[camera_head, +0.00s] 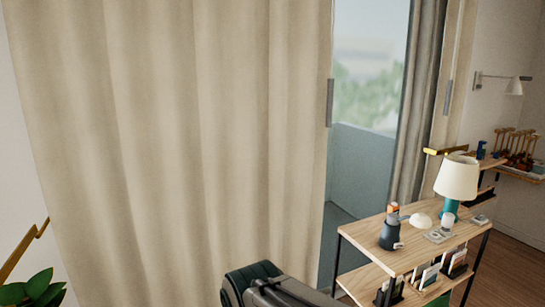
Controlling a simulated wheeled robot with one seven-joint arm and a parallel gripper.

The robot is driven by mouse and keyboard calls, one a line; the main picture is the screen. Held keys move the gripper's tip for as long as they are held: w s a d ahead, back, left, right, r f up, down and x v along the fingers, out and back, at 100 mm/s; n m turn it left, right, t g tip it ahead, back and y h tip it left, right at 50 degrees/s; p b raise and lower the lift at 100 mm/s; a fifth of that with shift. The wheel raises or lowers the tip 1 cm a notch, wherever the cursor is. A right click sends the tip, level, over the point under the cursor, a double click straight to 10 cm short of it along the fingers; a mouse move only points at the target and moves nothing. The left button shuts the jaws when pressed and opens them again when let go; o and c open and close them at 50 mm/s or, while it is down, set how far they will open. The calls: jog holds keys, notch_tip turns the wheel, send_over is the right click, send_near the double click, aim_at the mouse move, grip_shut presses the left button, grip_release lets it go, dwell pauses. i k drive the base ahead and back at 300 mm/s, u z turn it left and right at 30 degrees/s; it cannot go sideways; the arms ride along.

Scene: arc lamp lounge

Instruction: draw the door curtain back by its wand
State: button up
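The beige door curtain (170,130) hangs in soft folds across the left and middle of the head view. It covers most of the doorway. A grey wand grip (330,103) hangs upright at the curtain's right edge, with a thin line above it. A second grey grip (448,97) hangs by a narrow bunched curtain (425,100) at the right of the opening. My gripper's fingers are not in view. A dark rounded part at the bottom middle looks like my own arm, apart from the wand in the picture.
Glass and a balcony wall (355,165) show between the curtains. A wooden shelf unit (415,250) stands at lower right, holding a teal lamp with a cream shade (457,178), a dark bottle (389,232) and small items. A plant (35,290) is at lower left.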

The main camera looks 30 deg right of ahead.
aim_at(301, 83)
jog(key=z, duration=0.65)
jog(key=i, duration=0.55)
jog(key=z, duration=0.9)
jog(key=i, duration=0.65)
jog(key=u, duration=0.5)
jog(key=i, duration=0.75)
jog(key=u, duration=0.75)
